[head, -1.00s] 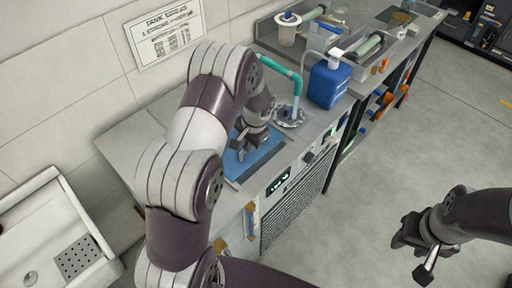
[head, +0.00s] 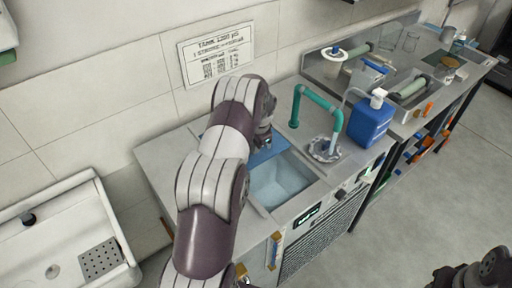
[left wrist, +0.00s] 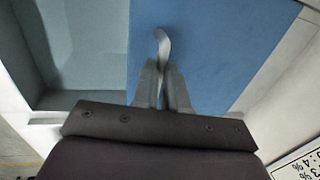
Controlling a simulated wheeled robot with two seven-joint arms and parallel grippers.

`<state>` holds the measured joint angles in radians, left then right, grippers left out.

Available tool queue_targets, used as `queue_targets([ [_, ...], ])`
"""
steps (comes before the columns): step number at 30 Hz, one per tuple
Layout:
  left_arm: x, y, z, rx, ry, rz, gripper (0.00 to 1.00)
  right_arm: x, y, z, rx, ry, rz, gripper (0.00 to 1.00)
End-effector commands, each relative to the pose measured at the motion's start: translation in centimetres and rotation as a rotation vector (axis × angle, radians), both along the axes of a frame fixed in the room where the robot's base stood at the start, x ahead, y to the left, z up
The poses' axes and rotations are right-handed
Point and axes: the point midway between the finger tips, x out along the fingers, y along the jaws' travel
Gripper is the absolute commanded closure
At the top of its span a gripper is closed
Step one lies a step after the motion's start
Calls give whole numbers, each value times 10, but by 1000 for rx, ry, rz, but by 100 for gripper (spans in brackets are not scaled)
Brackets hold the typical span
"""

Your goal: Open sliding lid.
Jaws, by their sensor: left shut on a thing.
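The blue sliding lid (head: 265,154) lies on the steel counter unit, partly hidden behind my left arm. It covers only the wall-side part of the tank, and the pale-blue tank opening (head: 283,182) shows on the near side. In the left wrist view the lid (left wrist: 225,45) fills the middle and right, and the opening (left wrist: 68,45) lies to its left. My left gripper (head: 264,140) is over the lid. Its fingers (left wrist: 165,72) are shut on the lid's curved grey handle (left wrist: 162,44). My right gripper (head: 462,277) is partly cut off at the bottom right, apart from the counter.
A teal pipe (head: 318,98) and a blue bottle with a white pump (head: 370,122) stand right of the tank. A white sink (head: 60,245) is at the left. A sign (head: 216,54) hangs on the wall. The floor (head: 440,190) at the right is clear.

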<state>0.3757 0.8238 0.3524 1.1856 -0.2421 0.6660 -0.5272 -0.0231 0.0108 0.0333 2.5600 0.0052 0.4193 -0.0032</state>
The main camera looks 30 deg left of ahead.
Motion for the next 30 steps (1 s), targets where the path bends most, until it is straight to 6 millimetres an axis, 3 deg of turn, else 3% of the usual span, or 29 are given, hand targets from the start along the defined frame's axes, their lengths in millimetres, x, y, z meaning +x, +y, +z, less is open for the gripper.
queue_targets([
  [3, 1, -1, 1, 1, -4, -1, 100, 0, 0, 0, 0, 0, 0, 57],
  [6, 1, -1, 1, 1, -4, -1, 62, 0, 0, 0, 0, 0, 0, 57],
  [17, 1, -2, 7, 1, -3, -1, 62, 0, 0, -2, 0, 0, 0, 57],
  [30, -5, -22, 108, 2, -5, -1, 62, 0, 0, -20, 0, 0, 0, 57],
])
